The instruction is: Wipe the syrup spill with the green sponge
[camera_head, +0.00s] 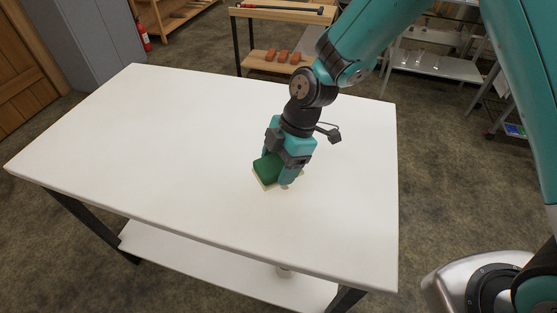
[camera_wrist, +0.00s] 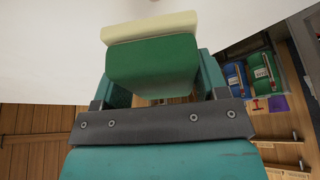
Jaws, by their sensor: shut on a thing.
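The green sponge (camera_head: 267,167) has a thick green body and a pale cream layer facing the tabletop. My gripper (camera_head: 279,168) is shut on it over the middle right of the white table (camera_head: 180,140). In the wrist view the sponge (camera_wrist: 152,62) sits between the two teal fingers of my gripper (camera_wrist: 158,80). The sponge is at or just above the tabletop; I cannot tell if it touches. A small brownish spot (camera_head: 285,187), possibly the syrup spill, shows beside the fingertip. The sponge and gripper hide the tabletop behind them.
The rest of the tabletop is bare. A lower white shelf (camera_head: 210,268) runs under the table. A wooden bench (camera_head: 270,62) with several reddish-brown blocks stands behind. A red fire extinguisher (camera_head: 143,35) and grey cabinet (camera_head: 85,40) are at the back left. Metal shelving (camera_head: 435,65) stands back right.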

